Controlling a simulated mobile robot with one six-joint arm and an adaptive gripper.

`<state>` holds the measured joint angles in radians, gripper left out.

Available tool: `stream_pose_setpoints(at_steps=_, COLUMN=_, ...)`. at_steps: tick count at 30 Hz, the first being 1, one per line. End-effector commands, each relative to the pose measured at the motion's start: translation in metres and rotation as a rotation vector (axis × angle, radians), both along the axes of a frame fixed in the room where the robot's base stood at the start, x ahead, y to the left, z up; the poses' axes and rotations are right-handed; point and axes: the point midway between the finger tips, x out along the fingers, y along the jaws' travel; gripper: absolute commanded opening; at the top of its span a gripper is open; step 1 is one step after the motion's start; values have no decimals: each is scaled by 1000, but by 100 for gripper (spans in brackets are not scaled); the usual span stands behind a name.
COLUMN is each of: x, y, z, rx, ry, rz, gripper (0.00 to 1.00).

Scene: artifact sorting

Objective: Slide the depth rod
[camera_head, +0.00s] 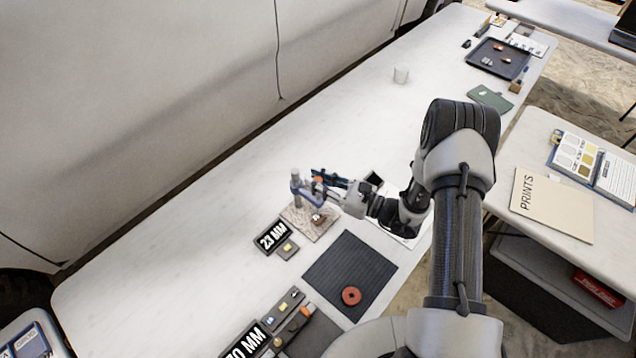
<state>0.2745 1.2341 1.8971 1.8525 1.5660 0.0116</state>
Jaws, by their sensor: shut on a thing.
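A small blue-grey upright gauge (297,190) stands on a speckled stone-like base (303,228) on the long white table. A small brown-red piece (318,218) sits on the base beneath its side arm. My gripper (318,180) reaches in from the right, level and low, with its fingers shut at the gauge's upper right side. A small orange part shows between the fingers. I take the held thing to be the depth rod, but it is too small and covered to make out clearly.
A black "23 MM" sign (272,237) stands close left of the base, with a small grey block (287,249) beside it. A dark ribbed mat (350,266) with a red ring (351,296) lies in front.

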Motion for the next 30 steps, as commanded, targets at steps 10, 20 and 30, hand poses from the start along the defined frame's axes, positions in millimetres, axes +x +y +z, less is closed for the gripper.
stream_pose_setpoints(at_steps=10, x=0, y=0, z=12, rx=1, ry=-2, rz=0, gripper=0)
stream_pose_setpoints(at_steps=20, x=0, y=0, z=12, rx=1, ry=-2, rz=0, gripper=41)
stream_pose_setpoints(at_steps=30, x=-1, y=-2, z=13, rx=1, ry=-2, rz=-2, gripper=41)
